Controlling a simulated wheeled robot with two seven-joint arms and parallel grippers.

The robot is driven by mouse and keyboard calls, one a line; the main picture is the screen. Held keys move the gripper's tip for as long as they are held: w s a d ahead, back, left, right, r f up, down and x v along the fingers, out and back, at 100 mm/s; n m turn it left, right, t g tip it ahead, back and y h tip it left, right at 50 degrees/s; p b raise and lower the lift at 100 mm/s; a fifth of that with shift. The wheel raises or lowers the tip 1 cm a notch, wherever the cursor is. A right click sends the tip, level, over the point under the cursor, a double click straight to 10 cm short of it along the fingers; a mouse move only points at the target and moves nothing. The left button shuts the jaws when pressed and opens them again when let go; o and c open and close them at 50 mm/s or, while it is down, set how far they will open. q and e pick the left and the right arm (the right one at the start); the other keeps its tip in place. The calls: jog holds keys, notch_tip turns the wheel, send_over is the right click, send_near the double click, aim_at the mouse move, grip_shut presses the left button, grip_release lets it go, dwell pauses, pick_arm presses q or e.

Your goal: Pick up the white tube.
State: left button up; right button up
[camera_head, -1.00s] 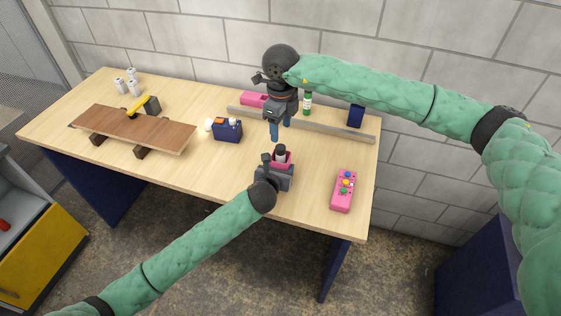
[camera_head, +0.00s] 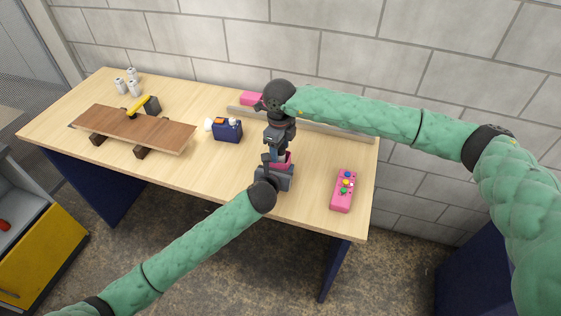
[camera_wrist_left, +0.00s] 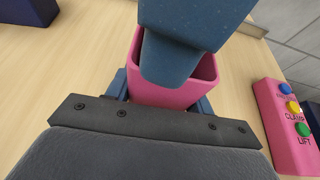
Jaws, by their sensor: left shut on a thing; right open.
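My left gripper (camera_head: 274,172) is shut on a pink cup (camera_head: 286,160) near the table's front edge. The cup shows larger in the left wrist view (camera_wrist_left: 160,92), between the blue fingers. My right gripper (camera_head: 277,153) is open, pointing down right at the cup's mouth. Its blue finger (camera_wrist_left: 178,50) covers much of the cup's opening in the left wrist view. A dark-capped tube stood in the cup earlier; it is hidden now behind the right gripper. I cannot tell whether the right fingers touch it.
A pink button box (camera_head: 343,190) lies to the right on the table (camera_head: 225,180). A dark blue box (camera_head: 228,130) stands left of the grippers. A brown board (camera_head: 135,130) rests on blocks at the left, near several white canisters (camera_head: 133,88). A grey rail (camera_head: 335,130) runs along the back.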

jog(key=shift+c, duration=0.4)
grip_shut()
jog(key=shift+r, duration=0.15)
notch_tip(320, 180, up, 18)
pick_arm(q)
jog(key=o, duration=1.1)
jog(key=shift+c, duration=0.2)
jog(key=shift+s, duration=0.1)
